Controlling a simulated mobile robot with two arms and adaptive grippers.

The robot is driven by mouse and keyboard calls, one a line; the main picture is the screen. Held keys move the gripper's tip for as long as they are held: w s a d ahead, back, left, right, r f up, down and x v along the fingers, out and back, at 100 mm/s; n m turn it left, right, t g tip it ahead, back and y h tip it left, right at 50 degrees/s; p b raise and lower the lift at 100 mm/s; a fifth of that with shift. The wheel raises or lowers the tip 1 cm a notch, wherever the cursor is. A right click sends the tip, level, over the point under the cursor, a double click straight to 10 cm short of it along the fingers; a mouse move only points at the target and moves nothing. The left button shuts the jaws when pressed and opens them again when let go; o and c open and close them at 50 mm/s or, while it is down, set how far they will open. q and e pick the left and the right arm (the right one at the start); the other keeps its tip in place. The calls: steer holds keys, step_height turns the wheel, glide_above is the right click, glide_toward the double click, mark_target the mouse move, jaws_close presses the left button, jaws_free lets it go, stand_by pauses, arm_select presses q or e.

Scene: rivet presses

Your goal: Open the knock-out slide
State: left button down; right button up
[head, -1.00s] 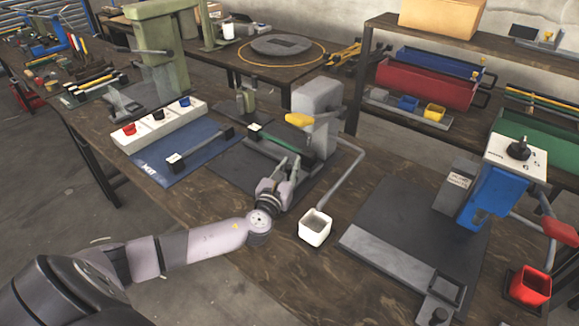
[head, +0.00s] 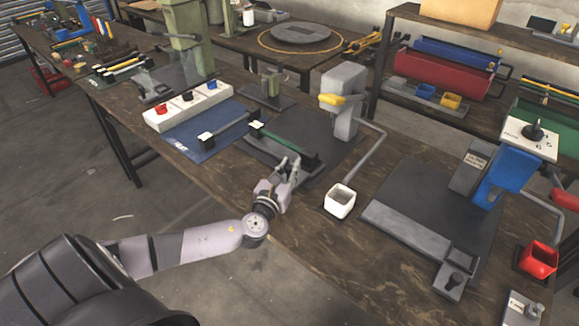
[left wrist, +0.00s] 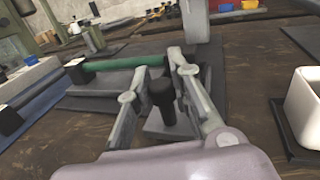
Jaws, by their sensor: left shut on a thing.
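The grey press (head: 343,105) with a yellow top lever stands on a dark base plate. A green rail (head: 279,140) lies along the front of this plate. My left gripper (head: 293,166) is in front of the rail's right end, close to the bench's front edge. In the left wrist view its fingers stand either side of an upright black knob (left wrist: 162,96) on a small grey block (left wrist: 168,124), and it is shut on the knob. The fingers hide part of the block and rail end. My right gripper is not in view.
A white bin (head: 340,202) stands to the right of my left gripper. A blue press (head: 493,183), with its own plate and a red bin (head: 538,258), is further right. A white tray with coloured cups (head: 190,106) and a blue mat (head: 207,132) lie to the left.

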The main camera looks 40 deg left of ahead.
arm_select(q)
steer(key=c, duration=1.7)
jaws_free()
steer(key=shift+o, duration=1.4)
steer(key=shift+s, duration=0.15)
steer(key=shift+s+d, duration=0.1)
steer(key=shift+s, duration=0.25)
steer(key=v, duration=1.1)
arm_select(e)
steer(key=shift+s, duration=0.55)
